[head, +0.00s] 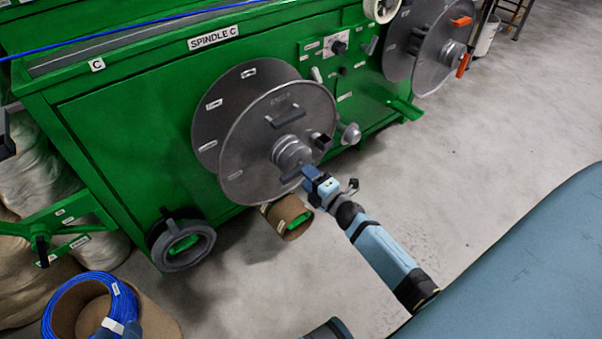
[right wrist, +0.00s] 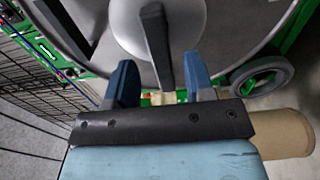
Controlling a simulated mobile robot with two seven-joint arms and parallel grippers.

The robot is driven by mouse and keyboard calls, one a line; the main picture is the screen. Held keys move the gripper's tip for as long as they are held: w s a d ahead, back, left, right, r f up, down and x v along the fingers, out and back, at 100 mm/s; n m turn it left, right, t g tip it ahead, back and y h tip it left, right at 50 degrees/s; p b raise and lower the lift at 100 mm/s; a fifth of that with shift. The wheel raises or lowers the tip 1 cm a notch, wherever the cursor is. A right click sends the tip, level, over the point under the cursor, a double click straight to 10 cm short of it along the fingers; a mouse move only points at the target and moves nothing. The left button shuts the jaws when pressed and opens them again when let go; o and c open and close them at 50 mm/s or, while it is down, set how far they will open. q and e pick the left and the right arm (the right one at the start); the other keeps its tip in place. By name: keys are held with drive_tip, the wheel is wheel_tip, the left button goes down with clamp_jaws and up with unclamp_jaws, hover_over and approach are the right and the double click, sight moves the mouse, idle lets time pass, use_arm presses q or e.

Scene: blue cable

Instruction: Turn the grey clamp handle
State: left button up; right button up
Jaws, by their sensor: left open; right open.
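The grey clamp handle (head: 291,174) sticks out from the hub at the middle of the large grey spool (head: 252,135) on the green machine. In the right wrist view the handle (right wrist: 157,45) is a dark grey bar pointing down between the two blue fingers. My right gripper (head: 308,178) is at the handle's outer end. In the right wrist view my right gripper (right wrist: 163,80) is open, with gaps on both sides of the bar. In the head view the fingers partly hide the handle's end.
The green machine (head: 120,135) carries a control panel (head: 340,62) and another spool (head: 445,45) at right. A cardboard tube (head: 287,217) and a dark wheel (head: 183,246) are below the spool. A blue cable coil (head: 62,300) is at lower left. The floor (head: 490,170) at right is clear.

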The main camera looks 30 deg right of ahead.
drive_tip(key=shift+w+a, duration=0.2)
drive_tip(key=shift+w, duration=1.65)
clamp_jaws()
